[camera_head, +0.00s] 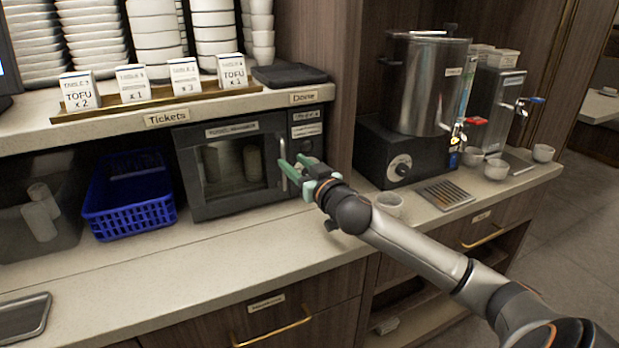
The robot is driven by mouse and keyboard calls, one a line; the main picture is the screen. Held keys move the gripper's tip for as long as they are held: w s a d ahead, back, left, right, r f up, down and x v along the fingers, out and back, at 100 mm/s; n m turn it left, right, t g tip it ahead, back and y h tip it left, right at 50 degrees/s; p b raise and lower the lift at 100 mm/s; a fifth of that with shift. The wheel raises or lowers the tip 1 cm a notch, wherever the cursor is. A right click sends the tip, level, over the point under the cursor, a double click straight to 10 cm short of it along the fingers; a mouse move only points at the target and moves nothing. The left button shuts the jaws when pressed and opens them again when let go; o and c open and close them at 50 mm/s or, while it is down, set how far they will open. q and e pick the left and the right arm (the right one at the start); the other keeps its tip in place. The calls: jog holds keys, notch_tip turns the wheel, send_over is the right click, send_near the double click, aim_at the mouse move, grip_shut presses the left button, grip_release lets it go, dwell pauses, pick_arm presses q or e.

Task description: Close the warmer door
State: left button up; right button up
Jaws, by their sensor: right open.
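The warmer (239,163) is a dark box under the shelf, with a glass-fronted door (235,169) and a pale vertical handle on the door's right side. Light cylindrical shapes show behind the glass. The door looks flush or nearly flush with the front; I cannot tell if a small gap remains. My right gripper (291,167) is open, with green fingers in front of the warmer's right side, close to the handle. I cannot tell if a finger touches it. The gripper partly hides the control panel. My left gripper is not in view.
A blue basket (129,196) stands left of the warmer. Ticket cards and stacked bowls stand on the shelf above. Right of the wooden divider are a metal dispenser (426,84), small cups and a drip grate (445,194). The counter before the warmer is clear.

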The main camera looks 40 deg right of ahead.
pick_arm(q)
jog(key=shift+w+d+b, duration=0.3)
pick_arm(e)
jog(key=s, duration=0.6)
jog(key=shift+s+a, duration=0.2)
jog(key=shift+a, duration=0.2)
